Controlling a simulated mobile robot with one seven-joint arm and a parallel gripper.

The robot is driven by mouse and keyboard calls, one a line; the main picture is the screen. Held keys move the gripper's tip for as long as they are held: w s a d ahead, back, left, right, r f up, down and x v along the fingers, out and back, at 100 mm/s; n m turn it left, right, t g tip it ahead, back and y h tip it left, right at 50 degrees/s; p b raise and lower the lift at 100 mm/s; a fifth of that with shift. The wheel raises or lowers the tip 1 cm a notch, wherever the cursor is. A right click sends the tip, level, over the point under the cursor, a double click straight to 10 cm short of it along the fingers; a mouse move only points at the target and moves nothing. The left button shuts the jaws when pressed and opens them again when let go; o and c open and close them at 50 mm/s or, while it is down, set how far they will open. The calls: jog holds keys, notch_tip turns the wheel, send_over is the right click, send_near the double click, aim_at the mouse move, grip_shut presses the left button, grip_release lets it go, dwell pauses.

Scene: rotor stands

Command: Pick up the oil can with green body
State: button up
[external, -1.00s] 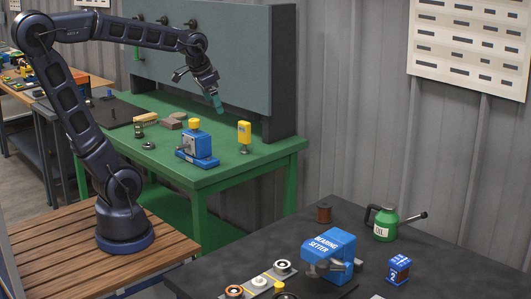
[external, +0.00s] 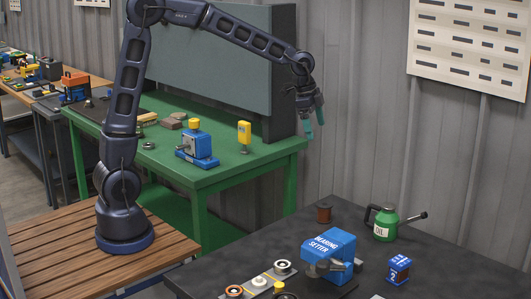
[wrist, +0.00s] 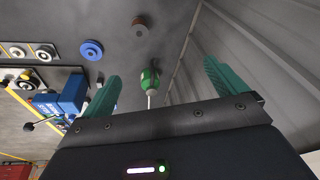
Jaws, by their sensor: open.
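The oil can (external: 385,224) has a green body, a pale label, a dark handle at its left and a long spout pointing right. It stands upright on the dark table near the grey wall. In the wrist view a green body with a thin spout (wrist: 149,79), apparently the same can, shows between the fingers, well beyond them. My gripper (external: 314,124) is open and empty, with teal fingers pointing down. It is in the air above and to the left of the can, near the green bench's right end. Both fingers also show in the wrist view (wrist: 162,75).
The green bench (external: 240,165) bears a blue device and a yellow-topped stand (external: 244,132). The corrugated wall is close behind.

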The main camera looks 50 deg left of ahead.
jog(key=w+d+f+m+g+h, duration=0.1)
jog(key=w+d+f+m, duration=0.1)
jog(key=d+f, duration=0.35)
jog(key=w+d+f+m, duration=0.2)
jog(key=w+d+f, duration=0.1)
jog(key=d, duration=0.5)
jog(key=m+g+h, duration=0.1)
jog(key=m+g, duration=0.1)
send_near(387, 217)
jog(key=w+a+f, duration=0.1)
jog(key=w+a, duration=0.1)
jog(key=w, duration=0.1)
jog(key=x, duration=0.6)
jog(key=shift+s+x, duration=0.15)
jog(key=shift+x, duration=1.15)
jog(key=shift+s+x, duration=0.1)
jog(key=shift+x, duration=1.2)
jog(key=shift+r, duration=0.15)
jog(key=c, duration=1.3)
